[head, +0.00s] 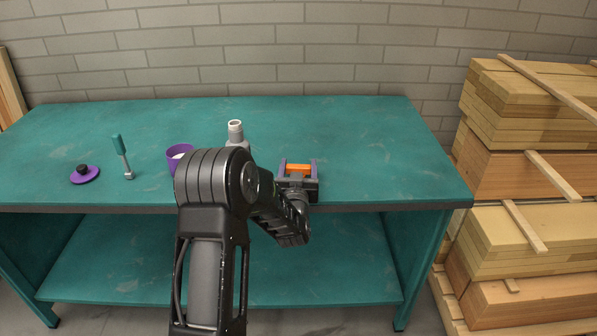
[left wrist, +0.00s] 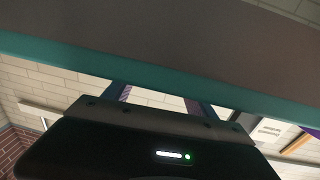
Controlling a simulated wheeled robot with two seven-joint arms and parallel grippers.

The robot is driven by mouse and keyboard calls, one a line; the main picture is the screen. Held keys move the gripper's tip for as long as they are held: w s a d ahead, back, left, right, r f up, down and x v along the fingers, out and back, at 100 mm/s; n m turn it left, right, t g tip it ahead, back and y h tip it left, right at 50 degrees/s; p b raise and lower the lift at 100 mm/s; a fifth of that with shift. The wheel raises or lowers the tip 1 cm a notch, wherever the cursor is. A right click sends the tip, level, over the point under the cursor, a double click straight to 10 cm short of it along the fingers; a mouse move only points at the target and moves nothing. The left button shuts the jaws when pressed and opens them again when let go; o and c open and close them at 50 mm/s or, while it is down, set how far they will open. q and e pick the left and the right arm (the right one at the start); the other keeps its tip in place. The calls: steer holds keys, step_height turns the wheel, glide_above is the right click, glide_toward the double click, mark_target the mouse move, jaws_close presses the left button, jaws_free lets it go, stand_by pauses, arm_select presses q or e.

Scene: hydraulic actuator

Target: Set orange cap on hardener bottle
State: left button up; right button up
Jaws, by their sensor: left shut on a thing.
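The hardener bottle (head: 236,136) stands upright on the teal table, grey with a pale open neck, and its lower part is hidden behind my arm. My left gripper (head: 298,170) is shut on the orange cap (head: 299,169), which shows between its purple-tipped fingers. It is near the table's front edge, to the right of the bottle and apart from it. In the left wrist view the gripper's fingers (left wrist: 163,98) show beyond its black body, but the cap cannot be made out. My right gripper is not in view.
A purple cup (head: 173,161) with white contents stands left of the bottle, partly behind my arm. A teal-handled tool (head: 121,152) and a purple disc with a black knob (head: 85,175) are farther left. The table's (head: 380,145) right side is clear. Stacked lumber (head: 530,150) stands at right.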

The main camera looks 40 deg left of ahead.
mark_target(298, 166)
arm_select(q)
steer(key=c, duration=0.6)
step_height(298, 166, up, 10)
steer(key=shift+r, duration=0.1)
stand_by(0.3)
stand_by(0.5)
